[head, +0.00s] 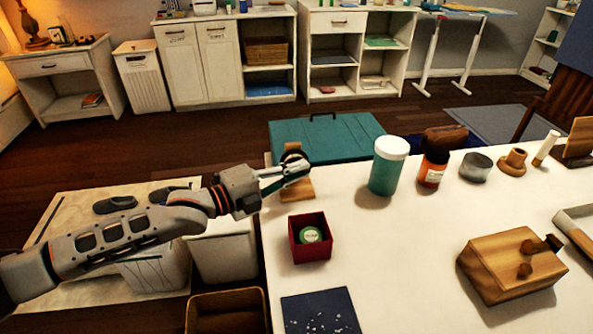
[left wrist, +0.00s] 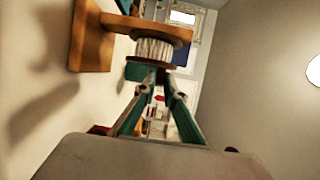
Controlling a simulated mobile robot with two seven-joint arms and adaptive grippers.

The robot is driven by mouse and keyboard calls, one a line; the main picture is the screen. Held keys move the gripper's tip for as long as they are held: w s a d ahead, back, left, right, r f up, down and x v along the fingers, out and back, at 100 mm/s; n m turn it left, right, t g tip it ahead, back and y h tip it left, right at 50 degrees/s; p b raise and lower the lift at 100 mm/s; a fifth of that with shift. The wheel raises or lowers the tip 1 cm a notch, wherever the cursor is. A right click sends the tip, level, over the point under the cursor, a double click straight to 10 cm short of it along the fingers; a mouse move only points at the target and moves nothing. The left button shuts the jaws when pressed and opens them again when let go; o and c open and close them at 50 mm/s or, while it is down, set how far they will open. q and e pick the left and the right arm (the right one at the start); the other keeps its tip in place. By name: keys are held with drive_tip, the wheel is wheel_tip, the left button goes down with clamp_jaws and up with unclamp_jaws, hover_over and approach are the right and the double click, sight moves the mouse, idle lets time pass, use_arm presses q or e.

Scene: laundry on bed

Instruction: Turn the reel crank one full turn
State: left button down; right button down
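The reel (head: 293,153) stands on a wooden stand (head: 298,192) at the left edge of the white table. In the left wrist view its spool (left wrist: 157,48) is wound with pale cord, beside the orange-brown wooden stand (left wrist: 90,42). My left gripper (head: 272,179) reaches it from the left, with its teal fingers at the reel. In the left wrist view its fingertips (left wrist: 158,80) are close together at the spool's near flange. I cannot make out the crank or whether the fingers hold it. My right gripper is not in view.
A red box (head: 310,240) with a green-topped item sits in front of the reel. A teal jar (head: 387,170) and an orange bottle (head: 432,169) stand to its right. A wooden block with knobs (head: 510,265) is at the right. A teal chest (head: 330,137) is behind the table.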

use_arm(q)
drive_tip(key=shift+s+f+n+t+h+b, duration=0.1)
drive_tip(key=shift+f+n+t+h+b, duration=0.2)
drive_tip(key=shift+f+h+b, duration=0.25)
drive_tip(key=shift+a+f+b, duration=0.1)
drive_tip(key=shift+f+b, duration=0.1)
drive_tip(key=shift+b, duration=0.3)
drive_tip(key=shift+n+t+h+b, duration=0.4)
drive_tip(key=shift+n+h+b, duration=0.05)
drive_tip(key=shift+n, duration=0.05)
drive_tip(key=shift+a+r+t+h+b, duration=0.2)
drive_tip(key=shift+r+t+h+b, duration=0.2)
drive_tip(key=shift+t+h+b, duration=0.1)
drive_tip(key=shift+r, duration=0.25)
drive_tip(key=c, duration=2.1)
unclamp_jaws()
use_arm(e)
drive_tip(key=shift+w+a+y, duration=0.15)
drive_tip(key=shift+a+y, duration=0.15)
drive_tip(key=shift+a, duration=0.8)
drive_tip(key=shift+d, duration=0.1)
use_arm(q)
drive_tip(key=v, duration=1.2)
